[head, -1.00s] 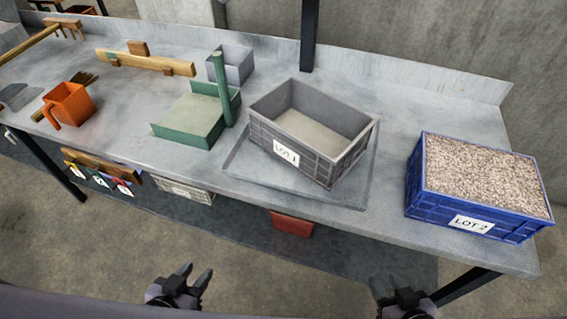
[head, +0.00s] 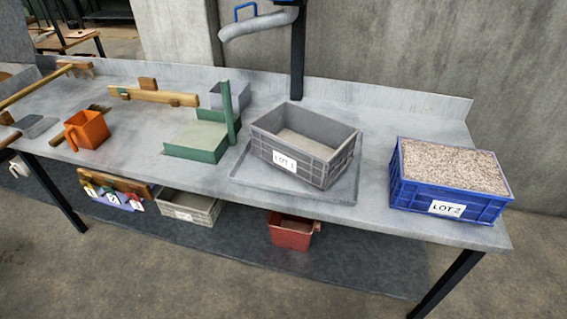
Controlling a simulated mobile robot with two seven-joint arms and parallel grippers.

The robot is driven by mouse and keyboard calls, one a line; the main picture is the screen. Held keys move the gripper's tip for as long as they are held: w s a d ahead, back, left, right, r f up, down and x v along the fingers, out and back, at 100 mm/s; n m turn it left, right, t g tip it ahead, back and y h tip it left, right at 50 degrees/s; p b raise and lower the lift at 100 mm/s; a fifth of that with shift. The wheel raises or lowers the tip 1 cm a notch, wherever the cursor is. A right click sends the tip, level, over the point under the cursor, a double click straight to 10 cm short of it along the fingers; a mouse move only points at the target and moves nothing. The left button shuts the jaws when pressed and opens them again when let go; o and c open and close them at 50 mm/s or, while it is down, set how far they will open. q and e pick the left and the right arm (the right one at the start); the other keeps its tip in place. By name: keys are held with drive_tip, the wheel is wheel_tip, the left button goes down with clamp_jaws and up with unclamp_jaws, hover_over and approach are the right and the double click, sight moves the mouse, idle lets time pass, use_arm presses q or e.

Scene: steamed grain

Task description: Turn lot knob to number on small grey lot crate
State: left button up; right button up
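A grey crate (head: 335,165) labelled LOT 1 stands in a shallow grey tray (head: 340,195) on the table; its visible inside looks empty. A smaller light grey crate (head: 205,207) sits on the lower shelf; a pale patch on its front is too small to read. No knob can be made out in the head view. Neither of my grippers is in view.
A blue LOT 2 crate (head: 405,195) full of grain stands at the table's right end. A green tray (head: 190,150), an orange scoop (head: 88,128) and wooden tools (head: 150,96) lie leftward. A red bin (head: 290,237) and numbered cards (head: 112,197) are below. A grey pipe (head: 258,24) hangs behind.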

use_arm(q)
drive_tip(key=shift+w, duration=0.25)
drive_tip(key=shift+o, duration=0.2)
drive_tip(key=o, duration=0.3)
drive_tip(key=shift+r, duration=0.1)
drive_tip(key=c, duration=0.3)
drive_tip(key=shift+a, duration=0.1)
